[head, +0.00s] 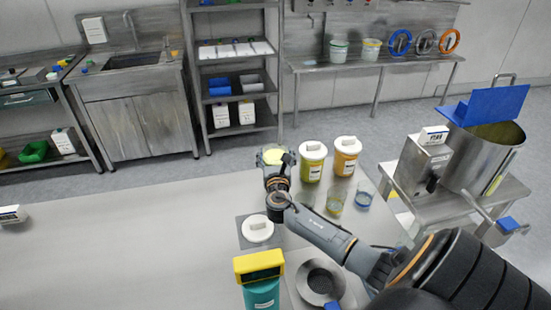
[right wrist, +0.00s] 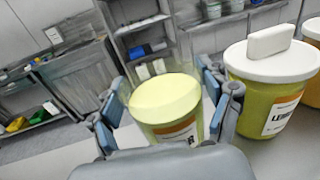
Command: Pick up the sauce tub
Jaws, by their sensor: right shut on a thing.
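The sauce tub (head: 272,155) is a clear open tub with pale yellow-green sauce and an orange-and-white label. It stands at the far edge of the table in the head view and fills the middle of the right wrist view (right wrist: 166,104). My right gripper (head: 279,170) reaches it from the near side and is shut on it, with one finger on each side in the right wrist view (right wrist: 163,110). The tub looks upright; I cannot tell whether its base touches the table. A white lid (head: 257,229) with a grip lies on a grey mat nearer. My left gripper is not in view.
A green lidded tub (head: 312,164) and an orange lidded tub (head: 345,157) stand close right of the sauce tub. Two small beakers (head: 335,202) (head: 363,194) stand nearer. A teal container (head: 262,294) and a strainer (head: 320,283) are in front. The table's left is mostly clear.

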